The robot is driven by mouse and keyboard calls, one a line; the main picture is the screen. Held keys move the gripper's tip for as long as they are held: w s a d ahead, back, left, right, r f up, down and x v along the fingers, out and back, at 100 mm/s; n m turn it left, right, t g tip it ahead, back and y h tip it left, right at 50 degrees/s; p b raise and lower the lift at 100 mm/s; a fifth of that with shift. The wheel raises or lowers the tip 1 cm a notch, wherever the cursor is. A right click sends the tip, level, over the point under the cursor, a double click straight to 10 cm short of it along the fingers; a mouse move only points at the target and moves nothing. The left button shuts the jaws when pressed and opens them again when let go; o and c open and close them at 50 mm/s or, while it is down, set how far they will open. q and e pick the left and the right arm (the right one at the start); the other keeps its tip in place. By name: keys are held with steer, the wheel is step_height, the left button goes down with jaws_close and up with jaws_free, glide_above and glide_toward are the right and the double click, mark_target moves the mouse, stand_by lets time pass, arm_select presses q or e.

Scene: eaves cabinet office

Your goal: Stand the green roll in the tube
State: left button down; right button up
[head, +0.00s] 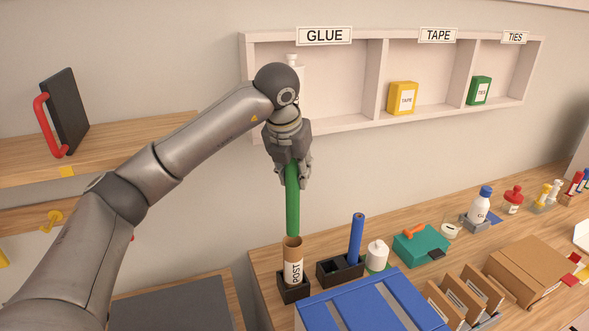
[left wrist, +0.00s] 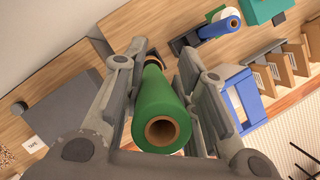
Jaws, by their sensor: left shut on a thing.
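The green roll (head: 292,205) hangs upright in my left gripper (head: 293,178), which is shut on its upper part. In the left wrist view the green roll (left wrist: 158,100) runs away from the camera between the two fingers, its hollow near end facing me. The brown cardboard tube (head: 292,262), labelled POST, stands in a dark square base directly below. The roll's lower end is at the tube's mouth; I cannot tell whether it is just above or slightly inside. The tube is mostly hidden behind the roll in the left wrist view. My right gripper is not in view.
A dark holder (head: 333,273) with a blue roll (head: 356,238) stands right of the tube. A blue crate-like box (head: 370,305) is in front. A white bottle (head: 377,254) and teal box (head: 422,246) stand farther right. The wall shelf (head: 375,80) hangs behind my left arm.

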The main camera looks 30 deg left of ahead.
arm_select(q)
steer(key=shift+f+b, duration=1)
steer(key=shift+f, duration=0.6)
steer(key=b, duration=0.4)
glide_above(295, 227)
steer(key=w+a, duration=0.1)
steer(key=w, duration=0.2)
steer(key=shift+s+a+f, duration=0.1)
steer(key=shift+s+f, duration=0.05)
steer(key=shift+f, duration=1)
steer(key=shift+s+a+f, duration=0.1)
steer(key=shift+f, duration=1.15)
steer(key=shift+f, duration=0.5)
steer(key=shift+f+b, duration=2.8)
steer(key=shift+f, duration=0.5)
steer(key=c, duration=1.1)
jaws_free()
